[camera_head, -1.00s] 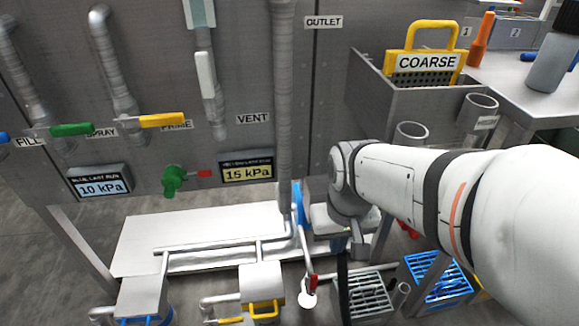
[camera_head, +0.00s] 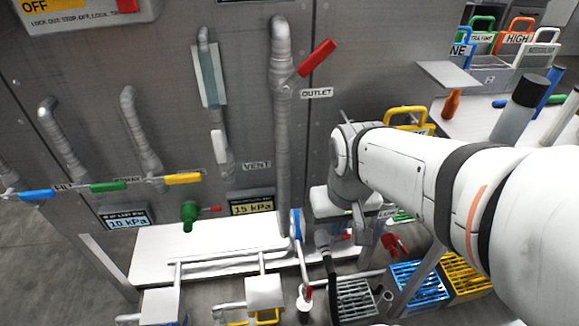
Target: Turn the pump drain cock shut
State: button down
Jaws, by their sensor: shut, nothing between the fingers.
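A small red-handled cock (camera_head: 305,293) sits on a white round fitting low on the pipework, below the outlet pipe. I take it for the pump drain cock, but no label on it is readable. Its red handle stands roughly upright in the picture. My gripper (camera_head: 358,234) hangs below my wrist, to the upper right of this cock and apart from it. It is small and partly hidden by my arm links. It is shut and holds nothing that I can see.
A red outlet lever (camera_head: 316,58) sits on the tall pipe. Blue, green and yellow valve handles (camera_head: 183,179) line the left. A black hose (camera_head: 332,275) runs down beside the cock. Blue (camera_head: 418,284) and yellow crates stand low right. Another red part (camera_head: 395,245) lies behind my arm.

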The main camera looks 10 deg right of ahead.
aim_at(309, 293)
jog(key=u, duration=0.05)
jog(key=k, duration=0.5)
jog(key=z, duration=1.65)
jog(key=k, duration=0.95)
jog(key=u, duration=1.05)
jog(key=i, duration=0.5)
jog(key=u, duration=0.1)
